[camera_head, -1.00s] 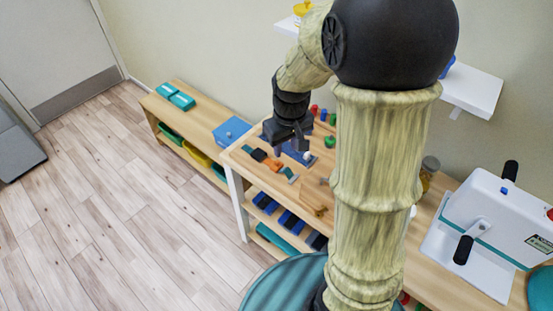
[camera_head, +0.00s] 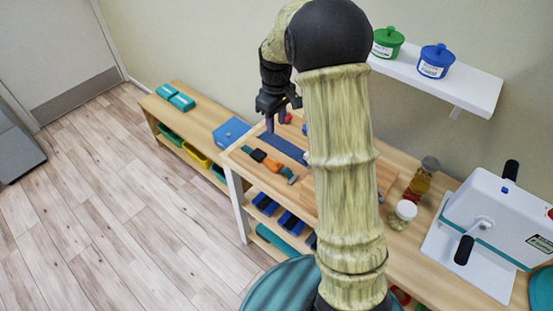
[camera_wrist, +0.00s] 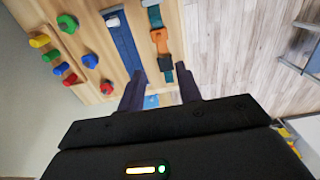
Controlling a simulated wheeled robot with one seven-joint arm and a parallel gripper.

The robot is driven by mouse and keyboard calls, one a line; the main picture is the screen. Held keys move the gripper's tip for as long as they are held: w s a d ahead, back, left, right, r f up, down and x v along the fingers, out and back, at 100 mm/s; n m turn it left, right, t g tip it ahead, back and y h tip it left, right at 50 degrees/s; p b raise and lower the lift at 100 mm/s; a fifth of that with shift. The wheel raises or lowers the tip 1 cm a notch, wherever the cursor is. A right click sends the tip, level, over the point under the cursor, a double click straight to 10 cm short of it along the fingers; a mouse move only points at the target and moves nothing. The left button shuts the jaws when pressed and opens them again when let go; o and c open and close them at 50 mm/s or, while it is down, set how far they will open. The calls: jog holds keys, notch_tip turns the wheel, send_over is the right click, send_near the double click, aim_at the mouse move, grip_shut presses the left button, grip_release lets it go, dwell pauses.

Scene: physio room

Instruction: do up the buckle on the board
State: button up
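The wooden board (camera_head: 240,156) lies on the table, and it also fills the upper left of the wrist view (camera_wrist: 200,20). On it is a buckle with an orange part (camera_head: 272,164) and black parts on a teal strap. In the wrist view the orange part (camera_wrist: 159,40) is close to a black piece (camera_wrist: 165,62); I cannot tell whether the halves are joined. My gripper (camera_head: 276,122) is above the board, apart from the buckle. Its two dark fingers (camera_wrist: 160,76) are spread with nothing between them. The lower strap is partly hidden by a finger.
A blue strip (camera_wrist: 124,45) runs beside the buckle. Several coloured knobs (camera_wrist: 68,23) stand on the board. Jars (camera_head: 403,212) and a white machine (camera_head: 490,220) stand to the right. A wall shelf (camera_head: 470,85) holds a green and a blue tub. A blue box (camera_head: 231,132) is at left.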

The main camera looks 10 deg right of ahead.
aim_at(277, 161)
notch_tip(277, 161, down, 17)
jog(key=shift+d+f+p, duration=0.1)
jog(key=shift+p, duration=0.75)
grip_shut()
